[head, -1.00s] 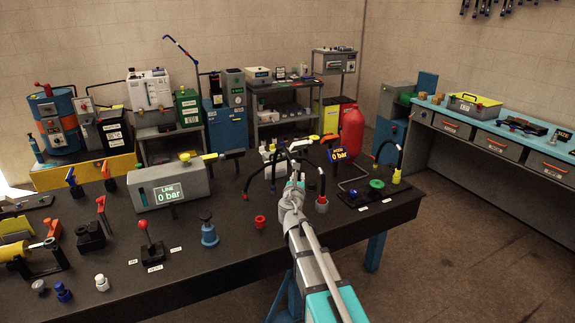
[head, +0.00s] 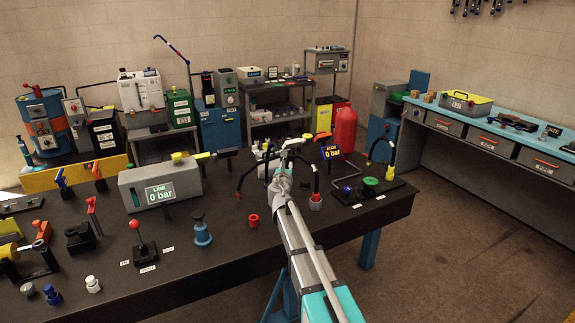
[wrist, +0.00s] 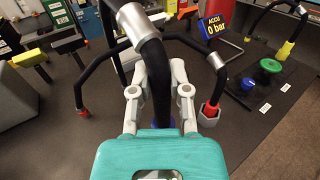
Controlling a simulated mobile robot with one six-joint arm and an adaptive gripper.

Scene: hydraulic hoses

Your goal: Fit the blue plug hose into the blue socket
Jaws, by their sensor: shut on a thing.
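My gripper (wrist: 160,107) is shut on a black hose (wrist: 157,82), which rises between the two pale fingers and has a silver collar above. A bit of blue, likely the blue plug (wrist: 165,126), shows low between the fingers; the teal gripper body hides most of it. In the head view my gripper (head: 284,160) is over the dark table, left of the socket plate. The blue socket (wrist: 247,83) stands on that plate, beside a green one, to the right of my gripper and apart from it. It also shows in the head view (head: 347,188).
A red-plugged hose (wrist: 211,109) stands in a pale holder close right of my gripper. Another red-tipped hose (wrist: 83,111) hangs at left. A yellow-plugged hose (wrist: 285,49) arches beyond the green socket (wrist: 270,66). The ACCU display (wrist: 215,34) stands behind the plate.

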